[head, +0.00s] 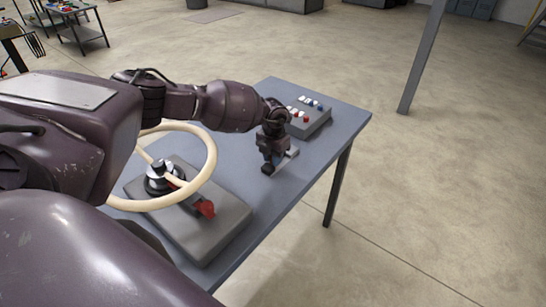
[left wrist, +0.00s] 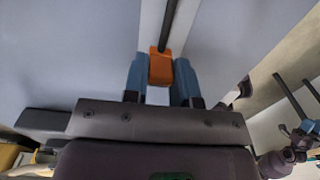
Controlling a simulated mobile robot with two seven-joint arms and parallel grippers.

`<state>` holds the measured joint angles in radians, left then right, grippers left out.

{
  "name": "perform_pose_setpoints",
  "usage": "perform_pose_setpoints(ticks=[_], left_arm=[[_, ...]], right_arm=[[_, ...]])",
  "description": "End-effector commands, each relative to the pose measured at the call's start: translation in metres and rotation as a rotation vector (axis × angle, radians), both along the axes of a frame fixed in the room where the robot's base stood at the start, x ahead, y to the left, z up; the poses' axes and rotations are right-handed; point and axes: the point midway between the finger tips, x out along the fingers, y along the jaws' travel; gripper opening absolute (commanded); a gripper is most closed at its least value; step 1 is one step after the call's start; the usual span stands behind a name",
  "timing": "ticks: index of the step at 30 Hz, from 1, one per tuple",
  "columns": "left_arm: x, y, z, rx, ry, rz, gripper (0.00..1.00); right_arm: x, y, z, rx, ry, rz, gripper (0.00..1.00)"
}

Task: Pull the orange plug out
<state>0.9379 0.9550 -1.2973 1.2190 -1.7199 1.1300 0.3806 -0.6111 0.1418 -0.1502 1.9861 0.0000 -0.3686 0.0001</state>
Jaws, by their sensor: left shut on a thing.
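The orange plug (left wrist: 160,67) is between the two blue fingers of my left gripper (left wrist: 159,82) in the left wrist view. The fingers press on it from both sides. A dark cable (left wrist: 170,25) runs from the plug to the top of that view. A pale strip (left wrist: 152,22) lies behind the plug and cable; I cannot tell whether the plug sits in a socket. In the head view my left gripper (head: 268,166) is low over the table beside a small pale piece (head: 289,155), and the plug is hidden.
The blue-grey table (head: 318,150) carries a box with red, white and blue buttons (head: 312,124) just behind my gripper. A cream steering wheel (head: 212,160) and a red lever (head: 206,208) stand on a grey base (head: 215,235) nearer me. The table's right side is clear.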

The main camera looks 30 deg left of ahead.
Motion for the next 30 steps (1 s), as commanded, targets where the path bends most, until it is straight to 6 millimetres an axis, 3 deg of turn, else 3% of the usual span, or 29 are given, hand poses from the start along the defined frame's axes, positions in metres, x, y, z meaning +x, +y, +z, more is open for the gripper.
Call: perform_pose_setpoints(ticks=[13,23,24,28,30], left_arm=[[0.032,-0.002,-0.003,0.001,-0.001,0.001,0.00],[0.037,-0.002,0.003,0.000,-0.008,0.001,0.00],[0.037,-0.002,0.003,0.000,-0.008,0.001,0.32],[0.036,-0.003,0.002,0.000,-0.006,0.001,0.51],[0.035,-0.002,0.002,0.000,-0.004,0.000,0.51]], right_arm=[[0.004,0.001,-0.024,-0.002,0.000,0.007,0.43],[0.005,0.001,-0.023,-0.001,-0.002,0.007,0.43],[0.004,0.001,-0.023,-0.002,-0.001,0.006,0.43],[0.000,0.000,-0.025,-0.002,0.006,0.004,0.43],[-0.001,0.000,-0.026,-0.001,0.009,0.003,0.43]])
